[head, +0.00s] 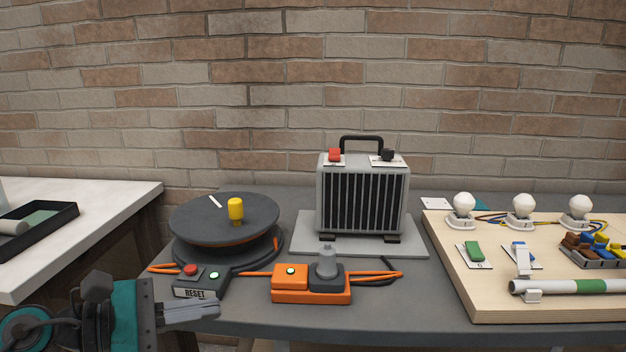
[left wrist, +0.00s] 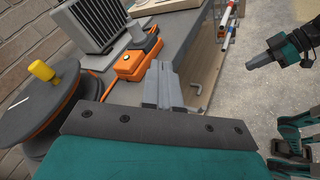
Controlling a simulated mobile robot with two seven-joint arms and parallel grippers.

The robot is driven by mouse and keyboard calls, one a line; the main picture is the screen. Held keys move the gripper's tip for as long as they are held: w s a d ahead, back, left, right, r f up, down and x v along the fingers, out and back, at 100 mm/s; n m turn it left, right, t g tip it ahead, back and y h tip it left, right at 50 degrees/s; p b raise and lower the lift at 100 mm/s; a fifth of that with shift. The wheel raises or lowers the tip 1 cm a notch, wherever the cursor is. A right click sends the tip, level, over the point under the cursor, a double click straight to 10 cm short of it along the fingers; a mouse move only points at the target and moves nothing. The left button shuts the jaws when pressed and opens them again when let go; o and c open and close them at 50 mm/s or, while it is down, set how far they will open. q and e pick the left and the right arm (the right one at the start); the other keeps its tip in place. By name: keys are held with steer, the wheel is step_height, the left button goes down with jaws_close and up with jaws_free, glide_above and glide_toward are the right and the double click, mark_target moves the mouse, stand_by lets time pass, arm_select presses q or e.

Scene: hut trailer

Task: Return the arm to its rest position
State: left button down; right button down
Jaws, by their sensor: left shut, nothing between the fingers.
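My left gripper (head: 192,312) is at the lower left of the head view, in front of the dark table's near left edge and close to the reset box. Its fingers are together and empty. In the left wrist view the closed fingers (left wrist: 161,82) point toward the orange power box, apart from it. Another dark, teal-trimmed arm end (left wrist: 272,50) of mine shows at the right of the left wrist view, over the floor; its finger state is unclear. My right gripper is not in the head view.
The dark table (head: 240,318) holds a cable reel (head: 225,215), a RESET box (head: 201,282), an orange power box (head: 311,290) with a plug, and a grey heater (head: 362,195). A wooden board (head: 450,270) with bulbs stands right. A white table (head: 110,200) is left.

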arm_select(q)
steer(key=s+a+f+m+t+y+p, duration=0.1)
steer(key=s+f+m+y, duration=0.5)
steer(key=f+m, duration=0.4)
steer(key=s+a+f+m+t+y+p, duration=0.1)
steer(key=s+f+m+y, duration=0.5)
steer(key=f, duration=1)
steer(key=s+m+t+p, duration=0.1)
steer(key=m, duration=0.2)
steer(key=shift+s+m, duration=0.2)
steer(key=shift+m, duration=0.2)
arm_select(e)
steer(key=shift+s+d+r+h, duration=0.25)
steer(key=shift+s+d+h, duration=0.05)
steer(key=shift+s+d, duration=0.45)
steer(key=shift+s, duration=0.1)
